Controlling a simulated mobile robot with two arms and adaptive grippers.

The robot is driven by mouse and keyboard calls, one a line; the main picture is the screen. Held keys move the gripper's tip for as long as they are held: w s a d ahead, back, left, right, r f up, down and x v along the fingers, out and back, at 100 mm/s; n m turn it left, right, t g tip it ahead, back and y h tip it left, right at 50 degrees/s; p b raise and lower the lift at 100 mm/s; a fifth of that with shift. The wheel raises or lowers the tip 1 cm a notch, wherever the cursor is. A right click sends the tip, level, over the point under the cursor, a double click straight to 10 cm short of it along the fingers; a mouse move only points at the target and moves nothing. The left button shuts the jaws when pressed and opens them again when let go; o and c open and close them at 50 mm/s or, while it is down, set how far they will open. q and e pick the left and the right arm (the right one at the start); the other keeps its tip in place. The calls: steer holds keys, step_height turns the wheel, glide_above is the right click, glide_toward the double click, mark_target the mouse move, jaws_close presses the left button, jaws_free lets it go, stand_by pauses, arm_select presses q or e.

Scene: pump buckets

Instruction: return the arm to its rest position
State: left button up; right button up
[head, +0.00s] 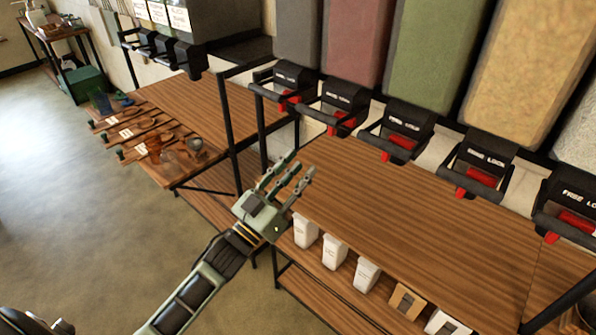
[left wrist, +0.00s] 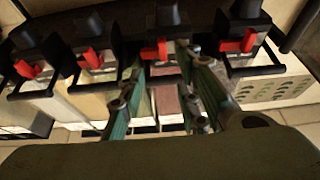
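My left arm reaches in from the bottom left of the head view. Its gripper (head: 292,170) is over the near left corner of the wooden table (head: 420,225), in front of the dispensers. In the left wrist view the gripper (left wrist: 166,85) has its fingers spread apart with nothing held between them. Dispenser levers with red parts show beyond the fingers there, and I cannot tell the exact gap to them. My right gripper is not in view.
Black dispensers with red catches (head: 401,142) hang under large coloured bins (head: 436,55). White containers (head: 306,230) line the table's near edge. A second table (head: 190,105) with wooden paddles (head: 145,137) stands left. The floor (head: 90,220) at left is clear.

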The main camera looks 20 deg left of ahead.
arm_select(q)
steer(key=s+a+f+n+g+y, duration=0.1)
steer(key=s+a+f+g+y, duration=0.15)
steer(key=f, duration=1.45)
steer(key=s+a+f+n+g+y, duration=0.2)
steer(key=f+g+y, duration=0.15)
steer(key=f, duration=1.25)
steer(key=s+f+g+y+b, duration=0.1)
steer(key=s+f+g, duration=0.2)
steer(key=s+f, duration=0.6)
steer(key=s+f+g, duration=0.3)
steer(key=s+f, duration=0.3)
steer(key=f, duration=0.6)
steer(key=s+d+f+g, duration=0.1)
steer(key=s+f+g, duration=0.3)
steer(key=s, duration=1)
steer(key=s+d+f+m+g+b, duration=0.1)
steer(key=s+f+g, duration=0.3)
steer(key=s+f, duration=0.5)
steer(key=s, duration=0.6)
steer(key=shift+s+y, duration=0.3)
